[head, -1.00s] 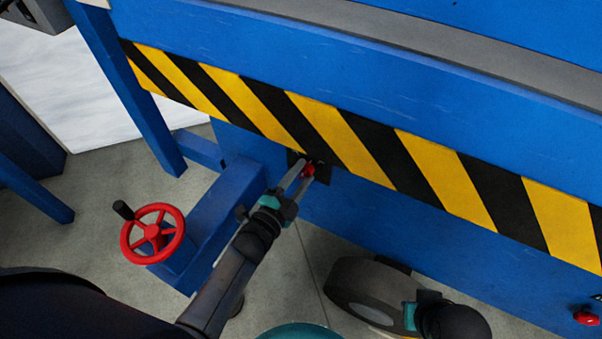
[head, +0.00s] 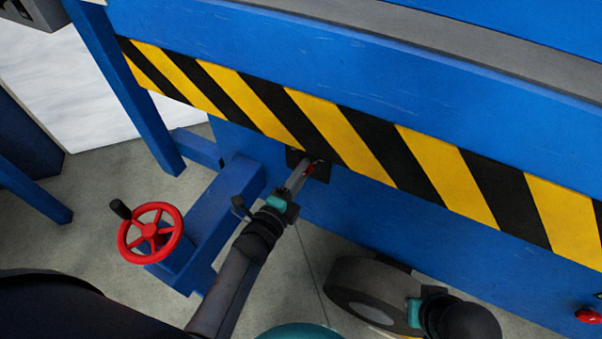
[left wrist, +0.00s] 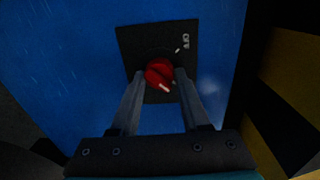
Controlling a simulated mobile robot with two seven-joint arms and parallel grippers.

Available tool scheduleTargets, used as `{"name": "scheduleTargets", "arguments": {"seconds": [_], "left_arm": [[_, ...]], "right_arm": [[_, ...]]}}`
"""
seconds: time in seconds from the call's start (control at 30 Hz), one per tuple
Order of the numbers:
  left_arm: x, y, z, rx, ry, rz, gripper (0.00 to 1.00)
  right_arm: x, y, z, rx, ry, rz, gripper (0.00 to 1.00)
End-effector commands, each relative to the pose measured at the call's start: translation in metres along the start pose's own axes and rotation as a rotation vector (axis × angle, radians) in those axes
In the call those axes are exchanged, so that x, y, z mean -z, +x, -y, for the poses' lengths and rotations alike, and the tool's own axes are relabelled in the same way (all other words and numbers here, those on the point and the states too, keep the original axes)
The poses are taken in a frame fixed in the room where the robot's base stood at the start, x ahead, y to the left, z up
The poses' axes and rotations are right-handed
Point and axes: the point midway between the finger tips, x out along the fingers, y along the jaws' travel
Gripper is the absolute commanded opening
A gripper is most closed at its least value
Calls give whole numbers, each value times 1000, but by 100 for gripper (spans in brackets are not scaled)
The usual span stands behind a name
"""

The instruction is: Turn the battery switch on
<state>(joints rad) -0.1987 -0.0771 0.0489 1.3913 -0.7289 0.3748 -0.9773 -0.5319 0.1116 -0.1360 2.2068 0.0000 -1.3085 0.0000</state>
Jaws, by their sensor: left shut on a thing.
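The battery switch is a red knob (left wrist: 159,72) on a black square plate (left wrist: 130,46) on the blue panel. The plate carries a white "OFF" label (left wrist: 186,41) and small white marks. A white mark on the knob points to the lower right in the left wrist view. My left gripper (left wrist: 159,80) is shut on the knob, one finger on each side. In the head view my left gripper (head: 307,171) reaches the plate just under the striped band and mostly covers the knob. My right gripper's teal-banded body (head: 412,315) shows at the bottom; its fingers are not discernible.
A yellow and black striped band (head: 365,140) crosses the blue machine above the switch. A red handwheel (head: 150,230) stands left of my left arm. A red button (head: 588,315) sits at the far right. Grey floor (head: 100,185) lies left of the machine.

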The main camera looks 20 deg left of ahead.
Motion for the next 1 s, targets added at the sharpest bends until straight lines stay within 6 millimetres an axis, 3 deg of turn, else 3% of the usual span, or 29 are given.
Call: {"name": "scheduleTargets", "arguments": {"seconds": [0.3,0.33,0.6,1.0], "left_arm": [[0,-1,-1,-3,6,0,0],[0,-1,-1,-3,6,0,47],[0,0,-1,-2,4,0,76],[0,-10,0,-2,3,0,76]], "right_arm": [[0,-1,0,-1,0,-1,0],[0,-1,0,-1,0,-1,0],[0,-1,0,-1,0,-1,0],[-2,0,0,-1,-4,5,0]]}}
